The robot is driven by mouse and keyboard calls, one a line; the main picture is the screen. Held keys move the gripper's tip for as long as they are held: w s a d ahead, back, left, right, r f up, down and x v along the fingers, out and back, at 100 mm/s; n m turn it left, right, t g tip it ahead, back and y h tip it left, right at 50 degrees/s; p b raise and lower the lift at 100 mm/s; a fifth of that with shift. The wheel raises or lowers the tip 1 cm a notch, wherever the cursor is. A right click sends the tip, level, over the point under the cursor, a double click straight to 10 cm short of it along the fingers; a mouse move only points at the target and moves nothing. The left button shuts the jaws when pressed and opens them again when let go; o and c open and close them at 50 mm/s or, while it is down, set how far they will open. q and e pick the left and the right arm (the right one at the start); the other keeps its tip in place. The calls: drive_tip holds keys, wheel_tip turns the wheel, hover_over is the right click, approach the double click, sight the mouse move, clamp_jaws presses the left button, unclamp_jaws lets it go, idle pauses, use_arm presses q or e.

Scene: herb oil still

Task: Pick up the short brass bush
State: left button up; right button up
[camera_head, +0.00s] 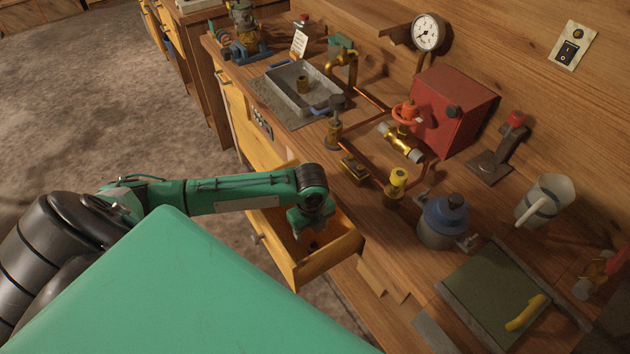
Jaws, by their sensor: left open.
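My left gripper (303,229) points down into the open wooden drawer (330,262) below the bench edge. It is open, and its fingers are small and partly in shadow. A small dark object (313,244) lies on the drawer floor just below the fingers; I cannot tell whether it is the short brass bush. My right gripper is not in view.
On the bench stand a red box (455,108), brass valves on copper pipe, a blue-topped vessel (443,220), a white jug (545,200) and a dark green mat (490,290) with a yellow item (526,313). The drawer walls surround the gripper closely. The floor at left is clear.

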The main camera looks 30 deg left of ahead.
sight(314, 246)
use_arm(q)
drive_tip(key=f, duration=0.9)
drive_tip(key=shift+w+d+f, duration=0.2)
drive_tip(key=shift+w+f, duration=0.05)
drive_tip(key=shift+f, duration=0.05)
drive_tip(key=c, duration=1.1)
drive_tip(key=shift+r, duration=0.1)
